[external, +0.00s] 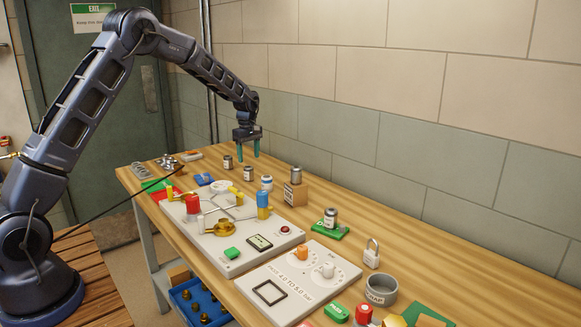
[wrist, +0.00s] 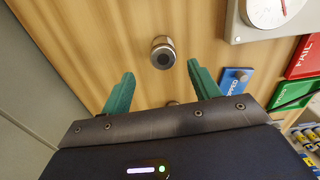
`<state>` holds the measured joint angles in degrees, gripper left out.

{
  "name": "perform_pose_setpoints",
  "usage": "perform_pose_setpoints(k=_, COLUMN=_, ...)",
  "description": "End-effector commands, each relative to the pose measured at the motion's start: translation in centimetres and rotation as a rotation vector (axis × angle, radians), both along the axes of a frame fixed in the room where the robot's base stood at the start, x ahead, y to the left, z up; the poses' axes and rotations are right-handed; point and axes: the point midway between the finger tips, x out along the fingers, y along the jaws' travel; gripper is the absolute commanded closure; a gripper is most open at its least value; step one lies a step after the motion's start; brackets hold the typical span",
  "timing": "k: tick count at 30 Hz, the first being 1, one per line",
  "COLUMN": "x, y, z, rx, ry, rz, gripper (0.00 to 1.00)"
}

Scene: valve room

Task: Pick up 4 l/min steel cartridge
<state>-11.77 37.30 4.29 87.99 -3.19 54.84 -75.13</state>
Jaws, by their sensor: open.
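Several steel cartridges stand upright on the wooden bench. In the external view one stands at the back left (external: 228,162), another just right of it (external: 248,173), a pale-banded one (external: 267,183) further right, one on a wooden block (external: 296,175) and one on a green base (external: 330,217). Their flow labels are too small to read, so I cannot tell which is 4 l/min. My gripper (external: 247,153) is open and empty above the back cartridges, teal fingers pointing down. In the wrist view a cartridge (wrist: 163,52) lies beyond the fingertips (wrist: 160,70); another (wrist: 172,103) is mostly hidden by my gripper.
A white valve panel (external: 228,268) with knobs and pipes fills the bench front. A pressure plate (external: 318,261), a padlock (external: 372,254) and a grey cup (external: 381,290) stand to the right. The tiled wall (external: 400,160) runs close behind the bench.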

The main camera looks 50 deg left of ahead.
Motion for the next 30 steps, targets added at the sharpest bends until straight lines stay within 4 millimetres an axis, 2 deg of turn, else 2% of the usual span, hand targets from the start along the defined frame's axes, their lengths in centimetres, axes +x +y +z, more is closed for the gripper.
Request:
perform_pose_setpoints(k=3, x=0.0, y=0.0, z=-1.8, rx=0.000, ry=0.002, rz=0.000, gripper=0.39)
perform_pose_setpoints(k=11, x=-0.2, y=0.0, z=-3.4, rx=0.000, ry=0.001, rz=0.000, gripper=0.39)
perform_pose_setpoints(k=21, x=-0.5, y=-0.2, z=-7.6, rx=0.000, ry=0.001, rz=-0.001, gripper=0.39)
perform_pose_setpoints(k=29, x=-0.5, y=-0.2, z=-7.9, rx=0.000, ry=0.000, rz=-0.001, gripper=0.39)
perform_pose_setpoints(k=30, x=-0.5, y=-0.2, z=-7.9, rx=0.000, ry=0.000, rz=-0.001, gripper=0.46)
